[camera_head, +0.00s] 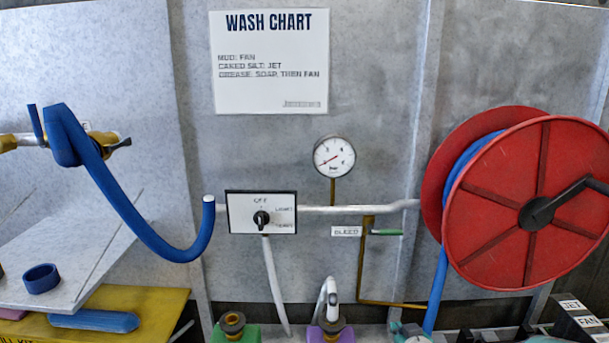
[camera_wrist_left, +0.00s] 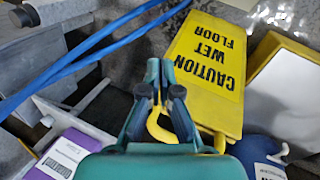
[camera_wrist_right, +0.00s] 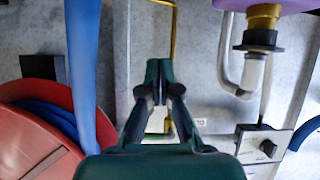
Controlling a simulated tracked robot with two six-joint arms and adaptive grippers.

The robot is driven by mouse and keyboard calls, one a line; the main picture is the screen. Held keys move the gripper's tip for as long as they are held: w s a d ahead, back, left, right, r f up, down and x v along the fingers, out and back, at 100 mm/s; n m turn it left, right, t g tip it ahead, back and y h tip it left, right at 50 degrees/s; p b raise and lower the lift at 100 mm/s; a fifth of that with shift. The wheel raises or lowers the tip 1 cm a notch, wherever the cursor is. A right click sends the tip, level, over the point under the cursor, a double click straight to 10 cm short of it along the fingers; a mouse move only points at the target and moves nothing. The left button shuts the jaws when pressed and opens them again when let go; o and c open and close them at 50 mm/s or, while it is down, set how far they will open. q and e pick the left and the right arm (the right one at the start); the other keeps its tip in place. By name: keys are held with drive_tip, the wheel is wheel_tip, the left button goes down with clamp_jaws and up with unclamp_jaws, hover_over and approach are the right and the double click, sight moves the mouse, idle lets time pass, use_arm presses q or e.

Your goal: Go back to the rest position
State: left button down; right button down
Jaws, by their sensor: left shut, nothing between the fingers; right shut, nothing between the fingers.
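My right gripper shows in the right wrist view (camera_wrist_right: 160,72) with its dark fingertips together and nothing between them. Behind it are a grey wall and a yellow pipe (camera_wrist_right: 172,30). In the head view only a teal part of it (camera_head: 408,332) shows at the bottom edge, left of the blue hose under the reel. My left gripper shows in the left wrist view (camera_wrist_left: 161,72), also shut and empty. A yellow curved piece (camera_wrist_left: 158,130) shows through the gap behind its fingers. The left gripper is not visible in the head view.
A red hose reel (camera_head: 540,200) stands at the right with its blue hose (camera_head: 437,290) hanging down. A switch panel (camera_head: 261,212) and gauge (camera_head: 334,157) are on the wall. A yellow wet-floor sign (camera_wrist_left: 208,70) lies near the left gripper. Several fittings line the bottom edge.

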drive_tip(key=s+a+f+m+g+y, duration=0.1)
drive_tip(key=s+a+f+g, duration=0.35)
drive_tip(key=s+f, duration=0.8)
drive_tip(key=s+a+f+g+y, duration=0.25)
drive_tip(key=s+f+g, duration=0.25)
drive_tip(key=s+f, duration=0.75)
drive_tip(key=s+a+m+g, duration=0.2)
drive_tip(key=s+a+g, duration=0.1)
drive_tip(key=s, duration=0.7)
wheel_tip(320, 180, up, 14)
drive_tip(key=p, duration=1.4)
drive_tip(key=shift+w+r, duration=0.2)
drive_tip(key=shift+w, duration=0.2)
